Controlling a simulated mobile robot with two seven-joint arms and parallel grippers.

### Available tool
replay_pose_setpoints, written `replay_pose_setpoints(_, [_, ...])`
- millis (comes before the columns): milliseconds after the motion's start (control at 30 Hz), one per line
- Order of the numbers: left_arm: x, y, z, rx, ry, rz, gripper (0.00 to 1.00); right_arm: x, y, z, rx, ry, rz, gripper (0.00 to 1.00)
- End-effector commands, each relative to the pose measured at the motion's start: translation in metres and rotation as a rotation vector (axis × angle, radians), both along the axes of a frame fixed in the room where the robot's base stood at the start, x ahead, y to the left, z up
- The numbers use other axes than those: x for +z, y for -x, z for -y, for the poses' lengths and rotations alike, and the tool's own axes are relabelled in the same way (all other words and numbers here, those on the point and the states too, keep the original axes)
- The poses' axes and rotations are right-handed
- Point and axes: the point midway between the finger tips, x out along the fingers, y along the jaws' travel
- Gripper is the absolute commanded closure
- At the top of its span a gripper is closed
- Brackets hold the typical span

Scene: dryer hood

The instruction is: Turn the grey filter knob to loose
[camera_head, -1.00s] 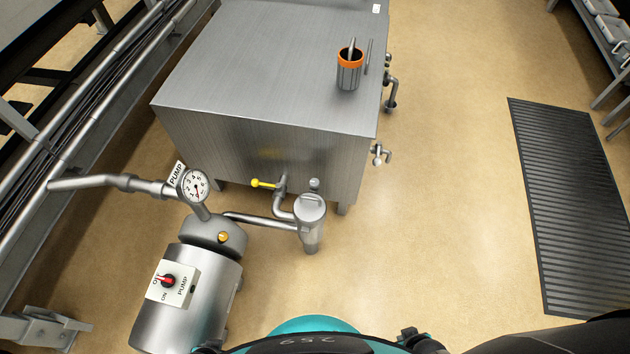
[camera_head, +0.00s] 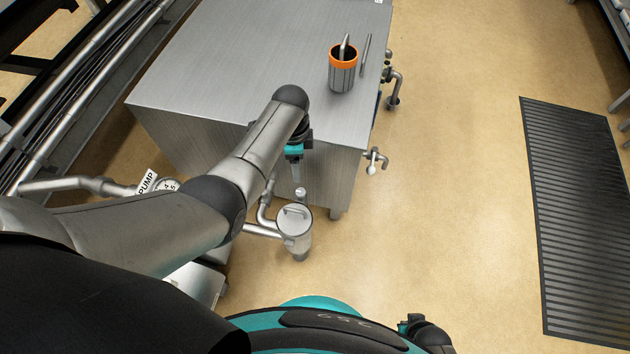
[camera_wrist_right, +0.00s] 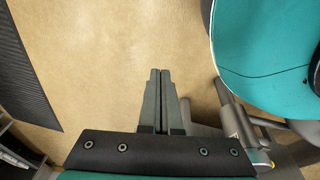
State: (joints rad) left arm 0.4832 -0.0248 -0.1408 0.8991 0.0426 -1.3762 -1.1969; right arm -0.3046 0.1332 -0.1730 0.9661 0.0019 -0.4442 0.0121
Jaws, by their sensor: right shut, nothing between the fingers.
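The filter is a grey metal canister (camera_head: 294,240) with a handled lid, standing on the pipework in front of the steel cabinet. A small grey knob (camera_head: 300,193) shows just behind and above the lid. My left arm reaches in from the left across the head view. Its gripper (camera_head: 296,178) points down, close to the small knob in the picture; I cannot tell whether it touches or how far its fingers are apart. My right gripper (camera_wrist_right: 160,72) is shut and empty over bare floor in the right wrist view.
The steel cabinet (camera_head: 220,75) carries an orange-rimmed cup (camera_head: 342,72) of tools. A side valve (camera_head: 374,162) sticks out at its right. My left arm hides most of the pump and the yellow handle. A dark ribbed mat (camera_head: 575,210) lies right; the floor between is clear.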

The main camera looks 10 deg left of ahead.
Motion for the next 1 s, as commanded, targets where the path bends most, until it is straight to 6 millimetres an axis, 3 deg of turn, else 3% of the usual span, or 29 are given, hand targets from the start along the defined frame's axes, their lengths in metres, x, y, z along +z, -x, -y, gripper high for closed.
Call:
replay_pose_setpoints(133, [0.003, -0.002, 0.001, -0.021, 0.002, -0.007, 0.31, 0.000, -0.002, -0.002, 0.000, -0.002, 0.001, 1.00])
replay_pose_setpoints(367, [-0.010, -0.002, 0.001, -0.020, 0.001, -0.006, 0.31, 0.007, -0.014, -0.012, -0.001, -0.011, 0.003, 1.00])
replay_pose_setpoints(1000, [-0.048, -0.002, 0.002, -0.019, 0.001, -0.006, 0.31, 0.047, -0.048, -0.040, -0.005, -0.040, 0.006, 1.00])
